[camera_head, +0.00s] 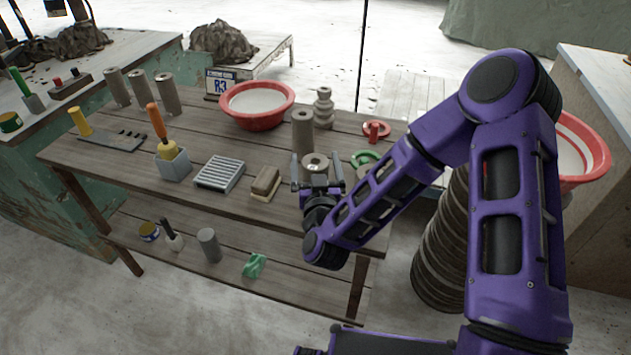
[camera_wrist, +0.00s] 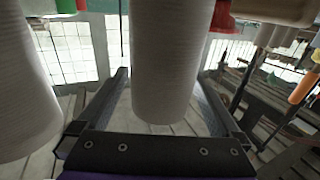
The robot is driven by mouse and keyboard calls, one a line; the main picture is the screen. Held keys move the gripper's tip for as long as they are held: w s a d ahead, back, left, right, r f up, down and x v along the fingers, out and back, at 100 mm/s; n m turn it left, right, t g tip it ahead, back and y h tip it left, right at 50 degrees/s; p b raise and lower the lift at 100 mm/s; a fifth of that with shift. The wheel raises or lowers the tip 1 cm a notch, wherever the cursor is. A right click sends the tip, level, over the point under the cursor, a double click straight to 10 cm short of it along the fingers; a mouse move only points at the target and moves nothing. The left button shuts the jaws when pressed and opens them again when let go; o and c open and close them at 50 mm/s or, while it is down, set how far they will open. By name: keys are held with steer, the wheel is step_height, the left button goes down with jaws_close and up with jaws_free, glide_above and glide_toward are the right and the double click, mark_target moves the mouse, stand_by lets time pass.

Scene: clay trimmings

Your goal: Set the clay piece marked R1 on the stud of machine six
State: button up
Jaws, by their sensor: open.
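My gripper (camera_head: 317,172) is open at the right part of the wooden table, its fingers on either side of a grey clay cylinder (camera_head: 315,161) with a hole in its top. The wrist view shows the open gripper (camera_wrist: 163,82) around the same pale cylinder (camera_wrist: 163,50), with gaps that look free at both sides. A second clay cylinder (camera_head: 302,131) stands upright just behind it. Several similar cylinders (camera_head: 140,87) stand at the table's far left. No R1 mark is readable on any piece. I cannot make out machine six or its stud.
A red-rimmed basin (camera_head: 257,104), a stacked grey form (camera_head: 323,106), a red ring-shaped object (camera_head: 376,130) and a green one (camera_head: 366,158) stand near the gripper. A brush block (camera_head: 265,184) and slatted grey tray (camera_head: 220,173) lie left. A sign reading R3 (camera_head: 220,84) stands behind.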

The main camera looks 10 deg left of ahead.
steer(key=shift+x, duration=0.8)
jaws_close()
